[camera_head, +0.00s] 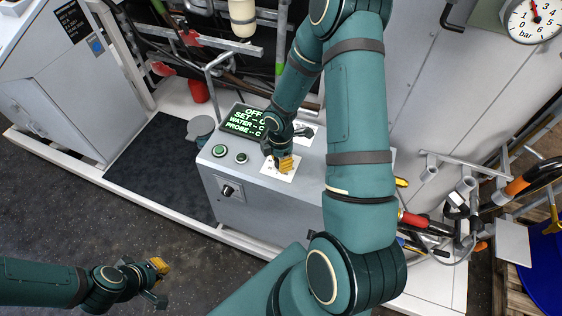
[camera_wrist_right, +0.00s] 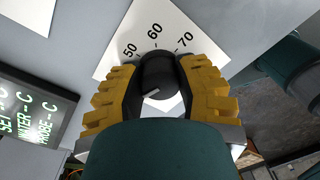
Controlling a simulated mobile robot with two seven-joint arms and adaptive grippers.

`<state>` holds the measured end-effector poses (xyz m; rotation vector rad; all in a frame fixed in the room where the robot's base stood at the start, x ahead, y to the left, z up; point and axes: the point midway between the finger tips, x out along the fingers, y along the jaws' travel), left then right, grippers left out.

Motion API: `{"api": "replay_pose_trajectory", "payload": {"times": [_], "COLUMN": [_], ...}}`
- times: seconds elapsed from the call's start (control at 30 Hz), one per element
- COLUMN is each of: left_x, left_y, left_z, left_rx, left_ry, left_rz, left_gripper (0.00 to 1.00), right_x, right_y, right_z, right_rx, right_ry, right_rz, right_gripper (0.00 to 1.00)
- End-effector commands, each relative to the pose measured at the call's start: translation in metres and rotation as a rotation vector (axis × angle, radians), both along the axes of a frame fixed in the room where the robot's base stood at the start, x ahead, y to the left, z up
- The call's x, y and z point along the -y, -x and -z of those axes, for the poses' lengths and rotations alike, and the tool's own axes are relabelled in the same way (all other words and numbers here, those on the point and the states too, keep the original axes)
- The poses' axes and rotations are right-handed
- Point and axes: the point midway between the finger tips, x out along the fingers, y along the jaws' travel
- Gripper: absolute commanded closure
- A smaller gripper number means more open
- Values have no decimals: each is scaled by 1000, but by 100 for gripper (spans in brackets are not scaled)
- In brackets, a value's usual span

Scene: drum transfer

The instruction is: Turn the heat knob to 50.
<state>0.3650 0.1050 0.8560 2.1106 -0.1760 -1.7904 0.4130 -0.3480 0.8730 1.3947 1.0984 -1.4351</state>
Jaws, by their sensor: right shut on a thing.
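The heat knob (camera_wrist_right: 158,75) is black and round with a pale pointer mark. It sits on a white dial plate (camera_wrist_right: 125,35) where 50, 60 and 70 can be read. My right gripper (camera_wrist_right: 160,90) is shut around the knob, one yellow finger on each side. In the head view my right gripper (camera_head: 284,163) hides the knob on top of the grey control box, and the dial plate (camera_head: 290,176) shows around it. The pointer's exact reading is unclear. My left gripper (camera_head: 160,268) hangs at lower left, away from the box; its opening is hard to see.
A black switch (camera_head: 228,190) is on the box front. A pressure gauge (camera_head: 537,18) is at upper right. The floor around my left gripper is clear.

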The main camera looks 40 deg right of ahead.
Motion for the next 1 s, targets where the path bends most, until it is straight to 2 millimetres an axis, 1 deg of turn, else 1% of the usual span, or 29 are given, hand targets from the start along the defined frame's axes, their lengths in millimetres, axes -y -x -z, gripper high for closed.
{"api": "replay_pose_trajectory", "payload": {"times": [0.03, 0.5, 1.0], "left_x": [0, 2, 3], "left_y": [0, 0, 7], "left_z": [5, 31, 51], "left_rx": [0, -2, -18], "left_ry": [-1, -5, -1], "left_rz": [0, 1, 14], "left_gripper": [100, 100, 100], "right_x": [0, 0, 0], "right_y": [-1, -1, -1], "right_z": [2, 2, 1], "right_rx": [2, 3, 2], "right_ry": [0, -1, -1], "right_rz": [43, 491, 954], "right_gripper": [100, 100, 100]}}
